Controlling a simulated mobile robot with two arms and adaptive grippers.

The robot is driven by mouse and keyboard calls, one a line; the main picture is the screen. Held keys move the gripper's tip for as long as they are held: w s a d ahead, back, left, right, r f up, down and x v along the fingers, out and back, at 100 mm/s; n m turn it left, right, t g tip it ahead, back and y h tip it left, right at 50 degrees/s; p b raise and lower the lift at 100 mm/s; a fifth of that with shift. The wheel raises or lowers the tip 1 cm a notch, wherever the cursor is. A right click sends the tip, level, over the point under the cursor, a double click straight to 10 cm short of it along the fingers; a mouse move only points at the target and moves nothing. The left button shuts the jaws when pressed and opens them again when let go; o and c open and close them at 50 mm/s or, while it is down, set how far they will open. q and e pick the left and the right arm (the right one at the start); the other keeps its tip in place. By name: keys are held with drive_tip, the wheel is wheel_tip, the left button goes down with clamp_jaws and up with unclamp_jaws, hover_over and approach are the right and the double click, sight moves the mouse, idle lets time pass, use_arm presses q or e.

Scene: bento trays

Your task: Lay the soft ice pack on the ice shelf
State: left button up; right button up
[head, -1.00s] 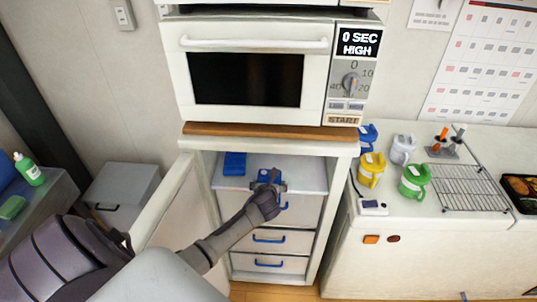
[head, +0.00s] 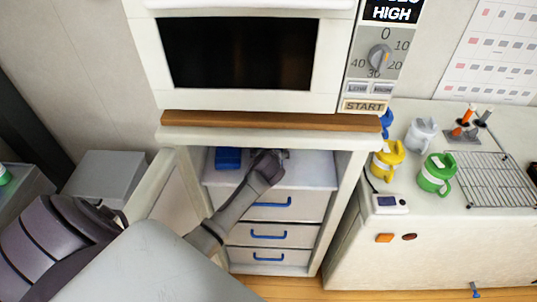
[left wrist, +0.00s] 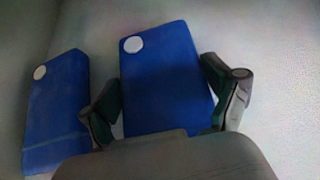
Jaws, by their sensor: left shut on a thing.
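My left gripper (head: 270,158) reaches into the open cabinet, over the ice shelf (head: 315,170). In the left wrist view my left gripper (left wrist: 162,85) has its fingers on either side of a blue ice pack (left wrist: 165,75) with a white disc at one corner, and is shut on it. I cannot tell whether this pack touches the shelf. In the head view the hand hides it. A second blue pack (head: 228,158), also with a white disc in the left wrist view (left wrist: 57,110), lies to its left, apart from it. My right gripper is not in view.
The cabinet's side walls and the wooden board (head: 270,121) above bound the opening. Drawers with blue handles (head: 268,237) sit below the shelf. An open door (head: 165,200) stands at the left. Shelf room is free at the right.

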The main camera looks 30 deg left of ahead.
use_arm(q)
drive_tip(key=shift+s+d, duration=0.3)
drive_tip(key=shift+s, duration=0.1)
drive_tip(key=shift+s+d+r, duration=0.2)
drive_tip(key=shift+w+a+f, duration=0.1)
drive_tip(key=shift+w, duration=0.05)
drive_tip(key=o, duration=1.2)
drive_tip(key=shift+w+a+f, duration=0.1)
drive_tip(key=shift+f, duration=0.1)
drive_tip(key=shift+o, duration=0.4)
drive_tip(key=shift+r, duration=0.15)
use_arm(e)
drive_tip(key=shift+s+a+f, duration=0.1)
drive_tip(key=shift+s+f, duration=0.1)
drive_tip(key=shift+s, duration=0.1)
